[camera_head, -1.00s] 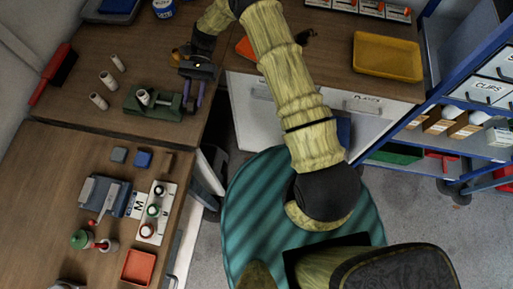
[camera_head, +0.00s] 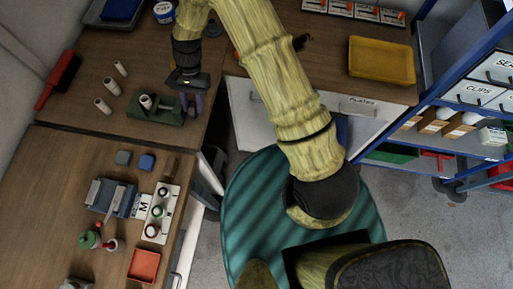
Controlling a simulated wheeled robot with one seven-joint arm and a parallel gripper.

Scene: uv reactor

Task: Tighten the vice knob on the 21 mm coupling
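The green vice (camera_head: 168,114) stands on the far wooden bench, left of centre. A pale coupling (camera_head: 146,101) stands upright in it. I cannot read its size. My gripper (camera_head: 192,103) points down at the vice's right end. Its two purple-grey fingers are a little apart. The vice knob is not clearly seen; the fingers and gripper body cover that end. I cannot tell whether the fingers touch the knob or are closed on it.
A grey-blue fixture (camera_head: 113,198), a white rack (camera_head: 160,213) and an orange tray (camera_head: 144,265) are on the near bench. A yellow tray (camera_head: 382,61) is at right.

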